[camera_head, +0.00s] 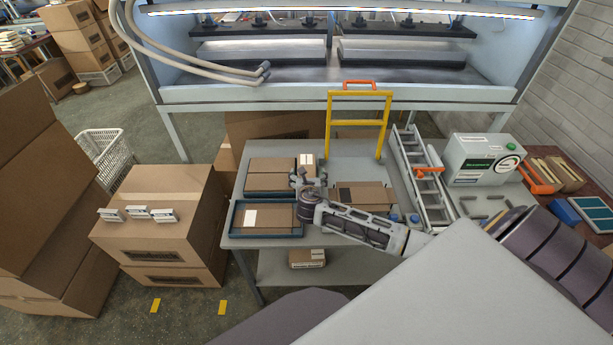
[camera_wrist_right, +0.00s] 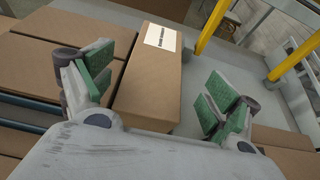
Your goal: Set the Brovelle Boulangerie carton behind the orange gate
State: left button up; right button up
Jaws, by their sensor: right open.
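A narrow brown carton with a white label (camera_wrist_right: 150,75) lies between the two green-padded fingers of my right gripper (camera_wrist_right: 155,92) in the wrist view. The fingers are spread, and I cannot tell if either touches it. Its labelled end (camera_head: 306,159) shows just beyond the right gripper (camera_head: 308,178) in the head view. The label's words are too small to read, so I cannot confirm the Brovelle Boulangerie name. A yellow frame gate (camera_head: 358,122) with an orange top grip (camera_head: 359,85) stands behind the cartons. No fully orange gate shows. My left gripper is out of view.
A carton with a white patch lies in a blue tray (camera_head: 265,234) at the table's front left. Other cartons lie behind it (camera_head: 268,181) and at right (camera_head: 360,193). A rail track with an orange piece (camera_head: 428,170) lies right. Bare grey tabletop (camera_head: 350,159) shows near the gate.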

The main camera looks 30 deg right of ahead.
aim_at(307, 170)
dwell(0.4)
jog(key=shift+x, duration=2.65)
jog(key=shift+w+a+r, duration=0.1)
jog(key=shift+a, duration=0.1)
jog(key=c, duration=1.3)
